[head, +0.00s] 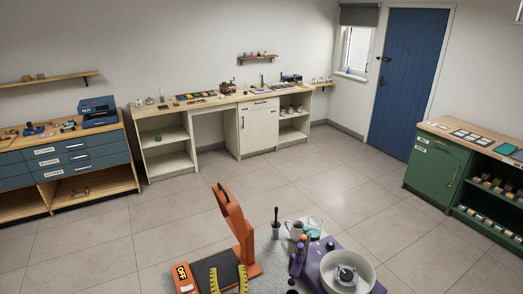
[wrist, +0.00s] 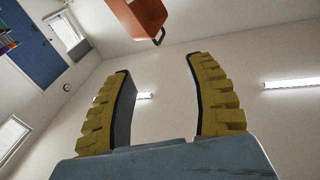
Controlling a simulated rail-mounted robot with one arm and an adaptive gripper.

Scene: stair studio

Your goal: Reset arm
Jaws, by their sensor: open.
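My gripper (wrist: 157,80) shows in the wrist view as two yellow ridged fingers with dark inner pads. They stand apart with nothing between them, so it is open and empty. Behind them are the ceiling, a wall and a lit strip lamp (wrist: 290,84).
A purple stand with a white bowl (head: 347,268), a mug (head: 295,229) and a brush holder (head: 275,230) are close at the right. A wooden bench (head: 220,103), blue drawers (head: 75,152) and a green cabinet (head: 435,170) line the walls. The tiled floor (head: 160,215) between is clear.

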